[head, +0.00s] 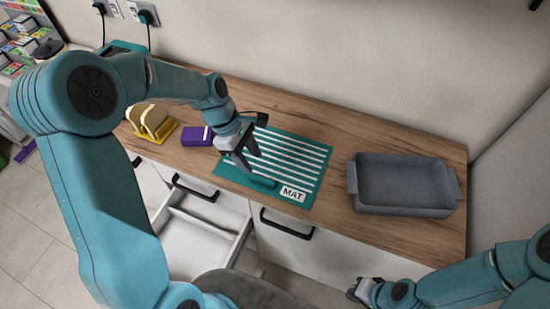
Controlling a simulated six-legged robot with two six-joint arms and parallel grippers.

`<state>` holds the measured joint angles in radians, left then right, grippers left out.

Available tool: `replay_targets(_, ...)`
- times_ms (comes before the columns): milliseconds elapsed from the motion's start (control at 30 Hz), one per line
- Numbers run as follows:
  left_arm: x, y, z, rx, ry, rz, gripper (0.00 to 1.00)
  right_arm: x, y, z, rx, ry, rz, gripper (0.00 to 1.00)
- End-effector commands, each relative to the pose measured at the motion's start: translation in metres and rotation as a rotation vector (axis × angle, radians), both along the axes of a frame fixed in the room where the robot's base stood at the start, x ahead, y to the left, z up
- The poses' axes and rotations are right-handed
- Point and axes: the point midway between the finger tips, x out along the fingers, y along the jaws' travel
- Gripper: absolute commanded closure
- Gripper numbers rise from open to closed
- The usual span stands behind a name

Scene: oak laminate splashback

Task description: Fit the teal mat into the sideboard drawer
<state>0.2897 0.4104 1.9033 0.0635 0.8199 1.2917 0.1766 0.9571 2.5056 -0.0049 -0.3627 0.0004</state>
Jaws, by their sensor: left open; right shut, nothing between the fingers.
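The teal mat (302,163) with white stripes and a MAT label lies flat on the wooden sideboard top, near its front edge. My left gripper (248,169) is open over the mat's left part; I cannot tell whether its fingers touch the mat. The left arm hides part of the mat's left side. The sideboard drawer (205,222) stands pulled out below the top, left of the mat, with a divider inside and white walls; the part I see is empty. My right gripper (354,290) is shut and empty, low at the front, in front of the cabinet.
A grey baking dish (405,186) stands on the right of the sideboard top (335,125). A purple box (197,136) and a yellow rack with slices (152,122) stand to the left. The wood between mat and dish is clear.

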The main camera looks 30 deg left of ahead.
Motion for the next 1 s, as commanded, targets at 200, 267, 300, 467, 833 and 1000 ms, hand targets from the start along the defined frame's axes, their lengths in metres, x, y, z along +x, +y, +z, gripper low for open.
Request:
replay_targets(200, 0.000, -0.013, -0.031, -0.001, 0.002, -0.001, 0.53, 0.000, 0.000, 0.004, 0.000, -0.001, 0.001, 1.00)
replay_targets(267, 0.001, -0.014, -0.034, -0.001, 0.001, -0.002, 0.53, 0.000, 0.000, 0.004, 0.000, -0.001, 0.001, 1.00)
replay_targets(300, 0.001, -0.015, -0.036, -0.001, 0.002, -0.001, 0.53, 0.000, 0.000, 0.005, 0.000, -0.001, 0.001, 1.00)
replay_targets(467, 0.004, -0.019, -0.058, -0.002, 0.006, 0.000, 0.53, 0.000, 0.000, 0.015, 0.000, 0.000, 0.000, 1.00)
replay_targets(833, 0.008, -0.027, -0.086, 0.000, -0.001, -0.001, 0.53, 0.000, 0.000, 0.018, 0.000, -0.001, 0.001, 1.00)
replay_targets(1000, 0.008, -0.027, -0.086, 0.000, 0.000, -0.001, 0.82, 0.000, 0.000, 0.018, 0.000, -0.001, 0.001, 1.00)
